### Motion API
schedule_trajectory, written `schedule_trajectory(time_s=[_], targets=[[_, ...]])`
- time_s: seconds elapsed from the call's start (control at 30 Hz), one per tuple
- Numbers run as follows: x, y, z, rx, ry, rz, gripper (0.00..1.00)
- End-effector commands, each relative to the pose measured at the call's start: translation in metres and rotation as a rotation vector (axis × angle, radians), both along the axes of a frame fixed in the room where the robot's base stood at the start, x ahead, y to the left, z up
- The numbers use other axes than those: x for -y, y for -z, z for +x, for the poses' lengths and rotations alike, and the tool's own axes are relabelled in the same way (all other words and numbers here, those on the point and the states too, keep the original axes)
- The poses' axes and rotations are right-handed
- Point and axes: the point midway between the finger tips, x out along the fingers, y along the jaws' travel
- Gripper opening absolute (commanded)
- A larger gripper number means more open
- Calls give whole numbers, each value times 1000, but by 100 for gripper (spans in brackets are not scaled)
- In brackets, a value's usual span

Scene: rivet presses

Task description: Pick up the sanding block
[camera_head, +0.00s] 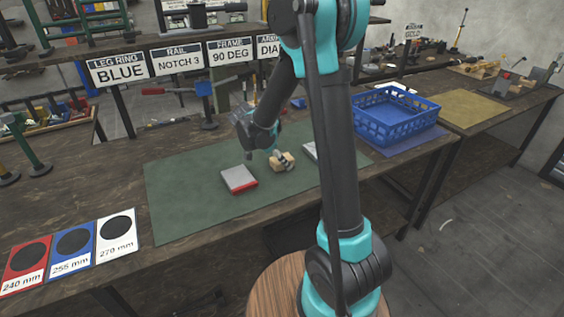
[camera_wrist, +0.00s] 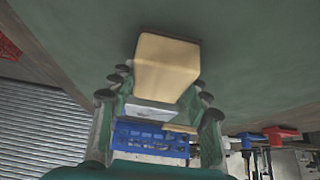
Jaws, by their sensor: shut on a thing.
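The sanding block, a plain tan block (camera_head: 279,166), is at the middle of the green mat (camera_head: 185,205). My gripper (camera_head: 281,157) reaches down onto it from behind and is shut on it. In the wrist view the tan block (camera_wrist: 164,68) sits between the finger pads of my gripper (camera_wrist: 160,88), with its far end sticking out past them. A dark shadow edges the block on the mat. I cannot tell whether it touches the mat or is slightly above it.
A grey-topped red block (camera_head: 238,179) lies left of the sanding block. A pale flat item (camera_head: 309,150) is partly hidden by my arm. A blue basket (camera_head: 395,115) stands at right. Size cards (camera_head: 73,244) lie at front left, and a signed rack (camera_head: 180,62) runs behind.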

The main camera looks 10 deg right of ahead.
Motion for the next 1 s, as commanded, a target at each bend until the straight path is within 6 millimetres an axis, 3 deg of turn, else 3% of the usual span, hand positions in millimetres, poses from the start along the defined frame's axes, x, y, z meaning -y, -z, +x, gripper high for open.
schedule_trajectory(time_s=[0.17, 0.37, 0.8, 1.0], targets=[[0, -6, 0, 0, 0, 0, 14], [0, -32, -1, 0, 0, 0, 14], [0, -145, -1, 0, 0, 0, 14], [0, -180, 0, 0, 0, 0, 14]])
